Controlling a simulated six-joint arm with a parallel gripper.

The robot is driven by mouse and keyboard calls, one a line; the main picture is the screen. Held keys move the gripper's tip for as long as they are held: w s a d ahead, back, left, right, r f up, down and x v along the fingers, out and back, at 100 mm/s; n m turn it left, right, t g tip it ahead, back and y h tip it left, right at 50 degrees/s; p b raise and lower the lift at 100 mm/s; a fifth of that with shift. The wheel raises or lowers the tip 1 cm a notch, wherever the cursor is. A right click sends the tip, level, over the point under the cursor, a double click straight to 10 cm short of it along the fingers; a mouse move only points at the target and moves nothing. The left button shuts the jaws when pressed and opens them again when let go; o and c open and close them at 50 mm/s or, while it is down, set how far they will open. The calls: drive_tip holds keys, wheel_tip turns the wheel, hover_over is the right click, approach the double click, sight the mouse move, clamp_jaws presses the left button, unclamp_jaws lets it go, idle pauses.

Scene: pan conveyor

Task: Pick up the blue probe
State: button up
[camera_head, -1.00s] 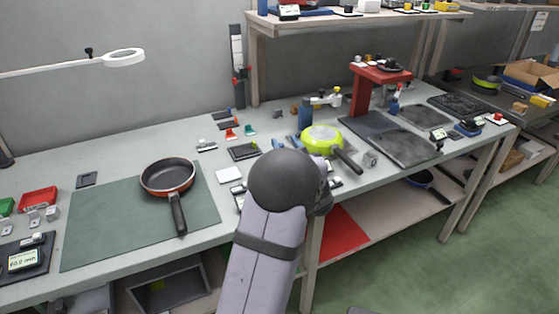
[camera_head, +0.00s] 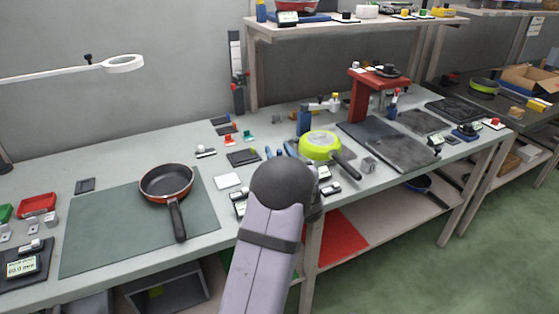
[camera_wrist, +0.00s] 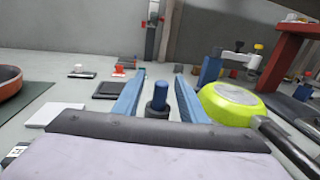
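The blue probe (camera_wrist: 160,93) appears in the wrist view as a short upright blue cylinder with a dark collar at its foot. It lies between the two blue fingers of my gripper (camera_wrist: 160,76), with a visible gap on each side. My gripper is open and holds nothing. In the head view the blue fingertips of my gripper (camera_head: 279,151) show just beyond my dark wrist joint. The probe is hidden behind my arm there.
A yellow-green pan (camera_head: 320,146) lies close to the right of my gripper, its dark handle pointing right. A blue stand (camera_head: 304,122) is behind it. A black square pad (camera_head: 243,157) and white plate (camera_head: 228,180) lie left. An orange-red pan (camera_head: 166,181) rests on a green mat (camera_head: 100,235).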

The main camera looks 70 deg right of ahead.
drive_tip(key=shift+p+x, duration=0.35)
drive_tip(key=shift+x, duration=1.55)
clamp_jaws()
